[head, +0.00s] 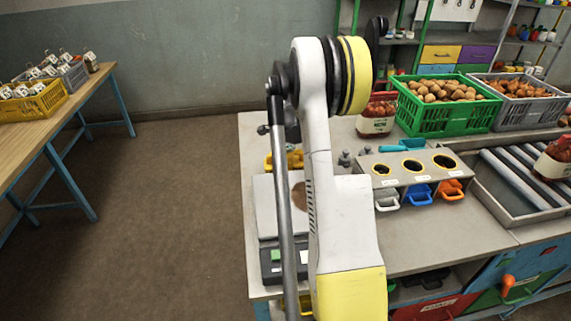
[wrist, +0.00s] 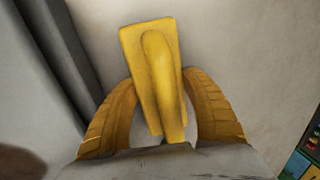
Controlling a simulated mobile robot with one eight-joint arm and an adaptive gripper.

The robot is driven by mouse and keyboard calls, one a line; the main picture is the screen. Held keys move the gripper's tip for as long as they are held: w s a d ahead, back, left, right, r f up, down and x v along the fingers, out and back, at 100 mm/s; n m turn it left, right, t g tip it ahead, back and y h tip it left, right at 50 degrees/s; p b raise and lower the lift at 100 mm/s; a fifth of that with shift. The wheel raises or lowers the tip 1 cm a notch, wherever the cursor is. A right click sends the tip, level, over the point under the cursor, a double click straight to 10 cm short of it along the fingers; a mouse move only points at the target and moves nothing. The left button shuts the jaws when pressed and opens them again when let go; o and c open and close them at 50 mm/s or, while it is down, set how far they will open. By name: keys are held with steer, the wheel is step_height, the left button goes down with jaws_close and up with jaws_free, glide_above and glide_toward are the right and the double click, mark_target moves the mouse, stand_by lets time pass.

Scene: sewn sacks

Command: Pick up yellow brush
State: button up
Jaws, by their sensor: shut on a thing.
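The yellow brush (wrist: 152,40) shows in the wrist view as a flat yellow block with a long rounded handle along its face. My gripper (wrist: 159,82) has its two ribbed yellow fingers shut on the brush, one on each side. The brush points away from the wrist and tilts slightly left. A pale surface lies behind it; I cannot tell the gap. In the head view my arm hides most of the gripper area, and a small yellow patch (head: 294,160) shows beside the arm; I cannot tell whether it is the brush or a finger.
A scale (head: 268,225) stands on the workbench beside my arm. A holder (head: 415,164) with round holes and coloured scoops is to the right. Behind are a jar (head: 376,125), a green crate (head: 425,120) and a grey crate (head: 482,120). Rollers (head: 515,175) lie at far right.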

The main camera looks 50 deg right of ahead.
steer(key=r+p, duration=0.1)
steer(key=r, duration=0.1)
steer(key=r+p, duration=0.1)
steer(key=r, duration=0.1)
steer(key=shift+s+d+r, duration=0.1)
steer(key=shift+d+r, duration=0.1)
steer(key=shift+r, duration=0.2)
steer(key=s+d+r+p, duration=0.2)
steer(key=s+d+r, duration=0.3)
steer(key=d, duration=0.5)
steer(key=shift+r+p, duration=0.3)
steer(key=shift+r, duration=0.3)
steer(key=o, duration=0.5)
steer(key=c, duration=0.5)
